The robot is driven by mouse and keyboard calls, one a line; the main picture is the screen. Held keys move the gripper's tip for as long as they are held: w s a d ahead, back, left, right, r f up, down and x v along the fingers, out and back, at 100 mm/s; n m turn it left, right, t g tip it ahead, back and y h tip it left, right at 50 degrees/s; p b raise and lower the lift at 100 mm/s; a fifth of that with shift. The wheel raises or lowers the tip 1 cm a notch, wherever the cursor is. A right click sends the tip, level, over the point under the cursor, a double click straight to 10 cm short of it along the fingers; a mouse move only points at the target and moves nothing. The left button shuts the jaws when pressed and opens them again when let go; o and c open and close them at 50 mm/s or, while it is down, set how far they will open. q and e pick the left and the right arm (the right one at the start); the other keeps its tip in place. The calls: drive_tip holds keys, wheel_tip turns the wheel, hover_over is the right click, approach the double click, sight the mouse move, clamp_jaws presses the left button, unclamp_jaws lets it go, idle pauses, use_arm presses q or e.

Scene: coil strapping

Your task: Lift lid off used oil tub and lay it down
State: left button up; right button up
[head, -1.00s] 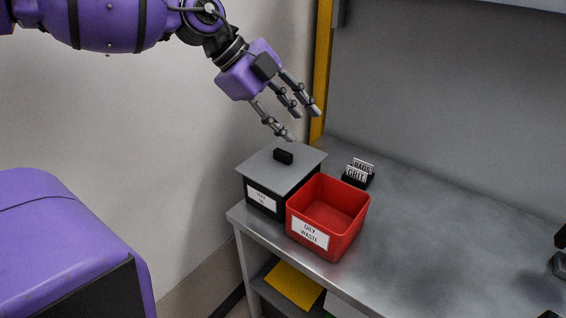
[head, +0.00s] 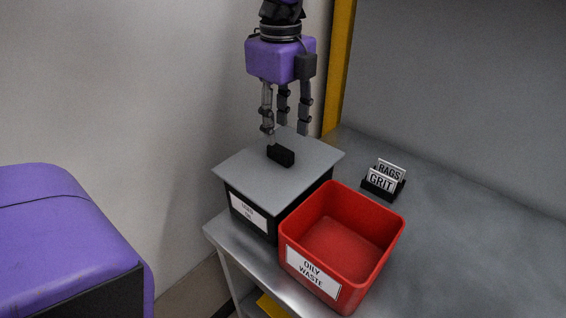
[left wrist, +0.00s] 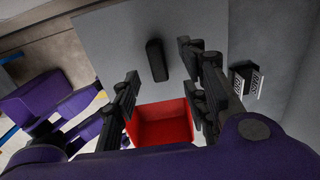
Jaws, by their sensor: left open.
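The used oil tub (head: 246,213) is a black box with a white label, standing at the left end of the metal bench. Its flat grey lid (head: 243,169) lies on top, with a black block handle (head: 281,155) in the middle. My left gripper (head: 285,136) points down just above the lid, its fingers spread and empty. In the left wrist view the handle (left wrist: 157,60) shows between and beyond the open fingers (left wrist: 160,68), apart from them. The lid also shows there (left wrist: 115,50). My right gripper is in neither view.
A red bin (head: 372,250) labelled oily waste stands right beside the tub. A small black holder with rags and grit cards (head: 383,180) stands behind it. The bench top (head: 460,240) is clear to the right. A wall and yellow post (head: 339,65) are behind.

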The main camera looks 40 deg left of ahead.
sight(281, 148)
use_arm(q)
wheel_tip(281, 148, down, 6)
drive_tip(key=shift+s+r+p, duration=0.1)
drive_tip(key=shift+s+p, duration=0.05)
drive_tip(key=shift+p, duration=0.15)
clamp_jaws()
